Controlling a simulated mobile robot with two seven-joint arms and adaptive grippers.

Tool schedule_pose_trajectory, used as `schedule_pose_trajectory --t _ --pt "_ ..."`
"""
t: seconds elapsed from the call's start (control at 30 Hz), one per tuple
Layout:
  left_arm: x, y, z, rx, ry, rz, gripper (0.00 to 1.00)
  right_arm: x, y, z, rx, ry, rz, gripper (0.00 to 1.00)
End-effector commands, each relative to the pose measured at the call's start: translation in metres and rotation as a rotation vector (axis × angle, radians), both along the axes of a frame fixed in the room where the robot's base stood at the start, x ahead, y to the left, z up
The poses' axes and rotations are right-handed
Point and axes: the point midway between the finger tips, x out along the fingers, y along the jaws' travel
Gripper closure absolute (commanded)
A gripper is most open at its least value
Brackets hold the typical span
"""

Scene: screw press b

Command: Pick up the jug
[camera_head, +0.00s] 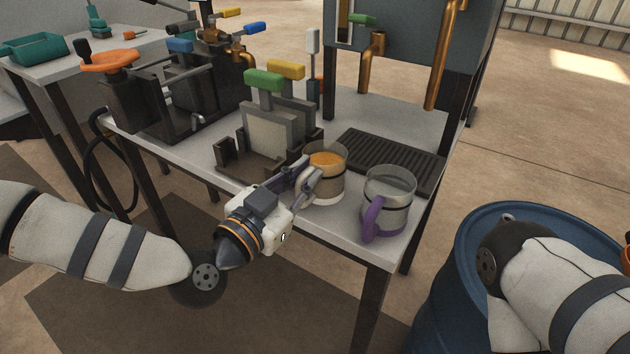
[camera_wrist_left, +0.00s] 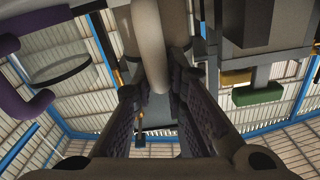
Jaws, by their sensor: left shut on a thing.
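A clear jug (camera_head: 331,186) with orange contents and a beige handle (camera_wrist_left: 149,45) is at the front of the workbench (camera_head: 225,176). My left gripper (camera_head: 309,182) reaches it from the front left and is shut on the handle. In the left wrist view, the two fingers lie on either side of the handle. I cannot tell whether the jug's base touches the bench. A second clear jug with a purple handle (camera_head: 371,222) stands to its right, close by but apart. It also shows at the left of the left wrist view (camera_wrist_left: 20,103). My right gripper is out of view.
A dark slotted drip grate (camera_head: 392,158) lies behind the jugs, with copper spouts (camera_head: 372,62) above. A metal fixture with green and yellow knobs (camera_head: 264,82) stands left of the held jug. A blue barrel (camera_head: 440,285) stands at the lower right.

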Motion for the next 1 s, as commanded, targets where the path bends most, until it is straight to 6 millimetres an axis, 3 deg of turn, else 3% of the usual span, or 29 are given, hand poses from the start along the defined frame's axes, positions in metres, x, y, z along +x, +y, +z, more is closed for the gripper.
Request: schedule_pose_trajectory --t 0.17,0.33,0.57,0.8,1.0 --pt "0.0 0.0 0.005 0.0 -0.002 0.0 1.0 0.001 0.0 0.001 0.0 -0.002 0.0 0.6" --pt "0.0 0.0 0.036 0.0 -0.007 -0.001 1.0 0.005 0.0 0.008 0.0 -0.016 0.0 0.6" --pt "-0.052 -0.013 0.102 0.0 -0.011 -0.006 1.0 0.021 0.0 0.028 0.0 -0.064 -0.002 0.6" --pt "-0.113 -0.026 0.122 0.001 -0.003 -0.005 1.0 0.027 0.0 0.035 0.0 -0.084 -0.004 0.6" --pt "-0.135 -0.031 0.13 0.001 0.0 -0.002 1.0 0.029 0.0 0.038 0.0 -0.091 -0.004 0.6"
